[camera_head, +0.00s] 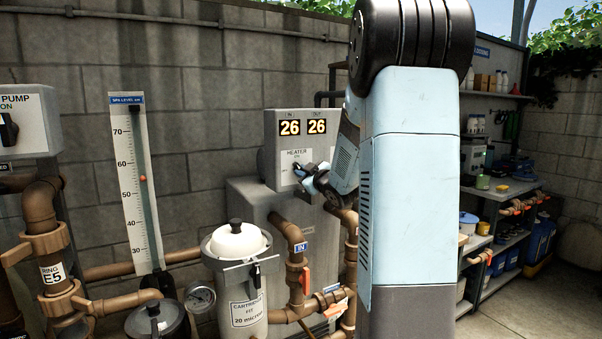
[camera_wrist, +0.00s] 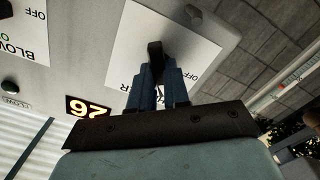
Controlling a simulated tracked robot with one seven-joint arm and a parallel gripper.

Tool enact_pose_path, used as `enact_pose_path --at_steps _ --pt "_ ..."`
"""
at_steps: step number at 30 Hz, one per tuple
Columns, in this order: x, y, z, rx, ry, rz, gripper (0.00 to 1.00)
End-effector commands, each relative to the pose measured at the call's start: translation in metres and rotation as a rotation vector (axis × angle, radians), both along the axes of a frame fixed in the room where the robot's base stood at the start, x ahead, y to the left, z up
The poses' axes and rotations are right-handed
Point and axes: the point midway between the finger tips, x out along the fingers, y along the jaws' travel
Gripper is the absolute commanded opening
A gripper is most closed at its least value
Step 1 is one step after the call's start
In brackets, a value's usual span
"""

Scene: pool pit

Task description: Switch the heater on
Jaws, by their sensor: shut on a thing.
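The heater (camera_head: 290,145) is a grey box on the block wall in the head view, with two lit displays (camera_head: 303,127) that both read 26 and a white HEATER label (camera_head: 290,165). My gripper (camera_head: 303,172) reaches the right side of this label from the right. In the wrist view my gripper (camera_wrist: 157,75) has its two blue fingers close together on a black switch knob (camera_wrist: 155,48) on the white heater label (camera_wrist: 125,55). OFF is printed to the right of the knob. My fingers hide part of the label, and the knob's exact setting is unclear.
Brown pipes and a white cartridge filter (camera_head: 236,270) stand in front of the heater. A spa level gauge (camera_head: 138,185) is on the wall at left, beside the pump box (camera_head: 30,120). Shelves with bottles (camera_head: 490,185) stand at right. A blower panel (camera_wrist: 25,35) shows in the wrist view.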

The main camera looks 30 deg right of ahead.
Motion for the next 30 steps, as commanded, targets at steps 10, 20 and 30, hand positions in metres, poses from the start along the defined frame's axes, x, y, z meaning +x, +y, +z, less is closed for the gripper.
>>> enact_pose_path --at_steps 10,20,30 --pt "-0.0010 0.0005 -0.0062 0.350 0.024 -0.002 0.00" --pt "-0.0009 0.0006 -0.0059 0.644 0.033 -0.002 0.00" --pt "-0.0007 0.0004 -0.0050 0.675 0.033 -0.002 0.21"
